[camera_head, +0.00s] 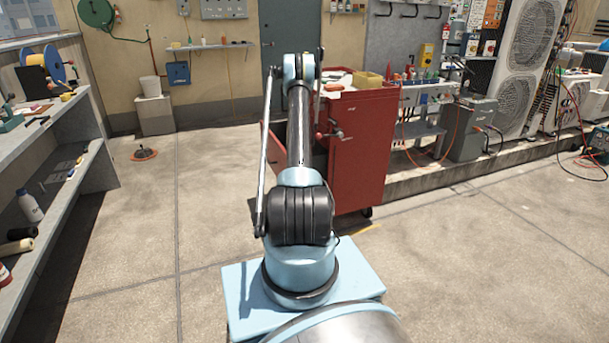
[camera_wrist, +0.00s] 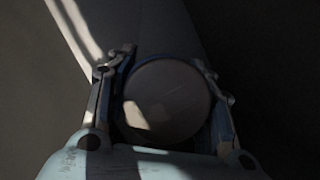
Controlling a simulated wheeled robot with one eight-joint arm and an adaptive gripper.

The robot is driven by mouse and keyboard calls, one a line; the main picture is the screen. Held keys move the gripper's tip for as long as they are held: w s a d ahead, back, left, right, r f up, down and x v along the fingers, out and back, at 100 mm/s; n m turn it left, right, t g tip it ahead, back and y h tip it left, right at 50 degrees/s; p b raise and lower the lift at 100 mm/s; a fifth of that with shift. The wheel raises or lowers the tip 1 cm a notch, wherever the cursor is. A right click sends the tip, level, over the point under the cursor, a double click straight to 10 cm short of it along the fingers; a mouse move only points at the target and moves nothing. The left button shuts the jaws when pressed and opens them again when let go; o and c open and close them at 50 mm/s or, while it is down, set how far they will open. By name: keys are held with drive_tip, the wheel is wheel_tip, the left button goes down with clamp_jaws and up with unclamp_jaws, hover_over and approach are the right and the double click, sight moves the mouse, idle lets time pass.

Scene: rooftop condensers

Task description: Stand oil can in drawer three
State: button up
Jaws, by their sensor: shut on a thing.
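In the wrist view my gripper (camera_wrist: 163,62) is shut on a round, dark-topped thing, seen end-on, which I take to be the oil can (camera_wrist: 168,100). A light patch falls on its face. The surfaces around it are dark, with a pale band at upper left; I cannot tell whether the can touches any of them. In the head view the red tool cabinet (camera_head: 362,155) stands beyond my arm. A red edge, perhaps an open drawer (camera_head: 270,146), shows left of my arm. My arm hides the rest, including the gripper and can; drawer three cannot be made out.
A yellow bin (camera_head: 368,79) sits on the cabinet top. A grey shelf unit (camera_head: 52,135) with bottles and tools stands at left. Condensers (camera_head: 525,60) and a grey box (camera_head: 472,130) stand at right. The concrete floor left of my arm is mostly clear.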

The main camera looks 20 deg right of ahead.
drive_tip(key=shift+f, duration=2.2)
drive_tip(key=o, duration=1.3)
drive_tip(key=v, duration=1.2)
drive_tip(key=shift+r, duration=0.1)
